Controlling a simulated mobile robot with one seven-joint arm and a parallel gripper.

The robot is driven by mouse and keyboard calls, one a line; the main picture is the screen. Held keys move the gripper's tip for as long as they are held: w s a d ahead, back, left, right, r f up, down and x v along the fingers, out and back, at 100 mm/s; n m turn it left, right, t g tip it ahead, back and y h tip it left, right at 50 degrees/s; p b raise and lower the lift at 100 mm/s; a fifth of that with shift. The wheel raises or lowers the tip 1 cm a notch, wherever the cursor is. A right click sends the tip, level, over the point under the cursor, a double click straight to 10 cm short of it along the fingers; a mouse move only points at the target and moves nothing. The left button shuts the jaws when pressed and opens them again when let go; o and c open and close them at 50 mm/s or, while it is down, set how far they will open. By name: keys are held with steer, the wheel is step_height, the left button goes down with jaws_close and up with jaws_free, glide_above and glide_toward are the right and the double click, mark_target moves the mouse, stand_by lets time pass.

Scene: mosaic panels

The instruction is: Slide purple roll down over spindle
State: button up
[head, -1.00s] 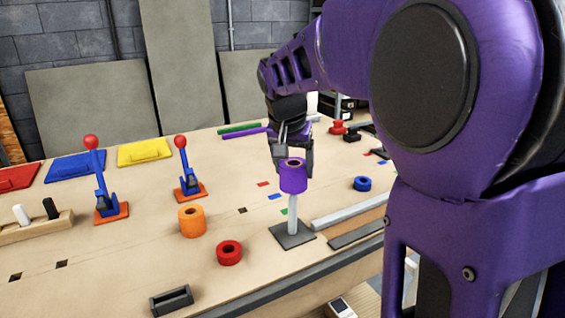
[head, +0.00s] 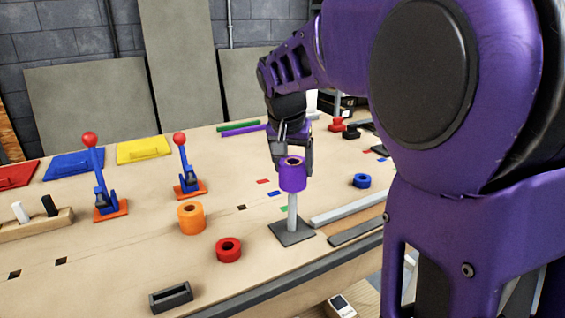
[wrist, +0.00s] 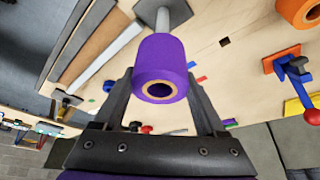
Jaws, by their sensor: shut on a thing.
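The purple roll (head: 292,175) is upright at the top of the grey spindle (head: 292,212); the lower part of the spindle shows below it. The spindle stands on a dark square base (head: 291,233) on the bench.
An orange roll (head: 191,218) and a red roll (head: 228,250) stand left of the spindle, and a blue roll (head: 361,181) to the right. Two red-knobbed levers (head: 105,205) (head: 187,189) stand at left. Grey bars (head: 345,208) lie right of the base.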

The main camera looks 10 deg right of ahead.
mark_target(291, 205)
steer(key=shift+f, duration=0.1)
stand_by(0.6)
steer(key=shift+f+b, duration=0.35)
steer(key=shift+f+b, duration=2.65)
steer(key=shift+f, duration=0.9)
steer(key=shift+f+b, duration=0.55)
steer(key=shift+f, duration=1.9)
steer(key=o, duration=1.4)
